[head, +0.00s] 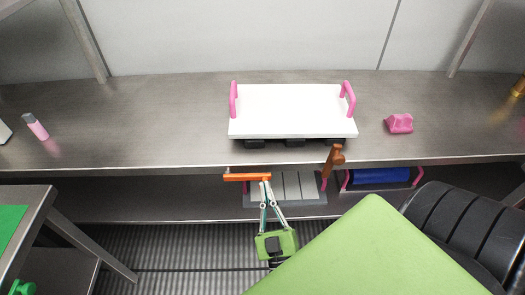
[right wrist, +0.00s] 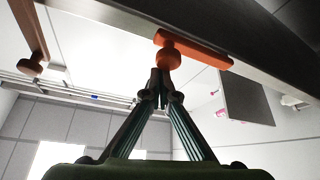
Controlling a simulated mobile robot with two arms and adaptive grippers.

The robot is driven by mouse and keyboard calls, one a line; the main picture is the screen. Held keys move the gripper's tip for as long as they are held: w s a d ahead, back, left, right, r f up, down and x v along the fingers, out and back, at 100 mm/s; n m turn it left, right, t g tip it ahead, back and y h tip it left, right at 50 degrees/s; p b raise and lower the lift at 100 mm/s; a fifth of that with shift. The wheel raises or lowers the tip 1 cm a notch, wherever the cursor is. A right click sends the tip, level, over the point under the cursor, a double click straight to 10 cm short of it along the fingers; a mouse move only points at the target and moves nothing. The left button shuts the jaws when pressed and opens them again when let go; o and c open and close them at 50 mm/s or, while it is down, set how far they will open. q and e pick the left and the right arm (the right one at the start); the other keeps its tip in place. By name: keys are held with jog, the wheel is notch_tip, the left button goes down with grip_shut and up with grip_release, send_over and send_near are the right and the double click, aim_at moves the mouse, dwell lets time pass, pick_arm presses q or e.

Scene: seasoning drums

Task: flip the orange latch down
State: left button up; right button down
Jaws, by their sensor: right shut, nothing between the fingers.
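The orange latch (head: 247,177) lies level along the front edge of the steel table. In the right wrist view, the orange latch (right wrist: 200,50) runs along the table's edge from a round knob. My right gripper (head: 265,181) is shut and empty, its fingertips at the right part of the latch. In the right wrist view the fingertips (right wrist: 160,76) are just under the knob; I cannot tell whether they touch it. A brown latch (head: 334,160) stands up, slightly tilted, farther right on the edge, and also shows in the right wrist view (right wrist: 31,62). My left gripper is not in view.
A white tray (head: 290,108) with pink handles stands on the steel table (head: 165,120). A pink object (head: 400,123) is to its right. A grey slatted rack (head: 300,188) and a blue roll (head: 380,176) are on the lower shelf. The tabletop left of the tray is mostly clear.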

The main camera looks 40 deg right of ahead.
jog(key=shift+s+f, duration=0.2)
jog(key=shift+f, duration=0.3)
jog(key=v, duration=0.7)
jog(key=shift+s+r, duration=0.15)
jog(key=shift+r, duration=0.2)
jog(key=shift+a, duration=0.1)
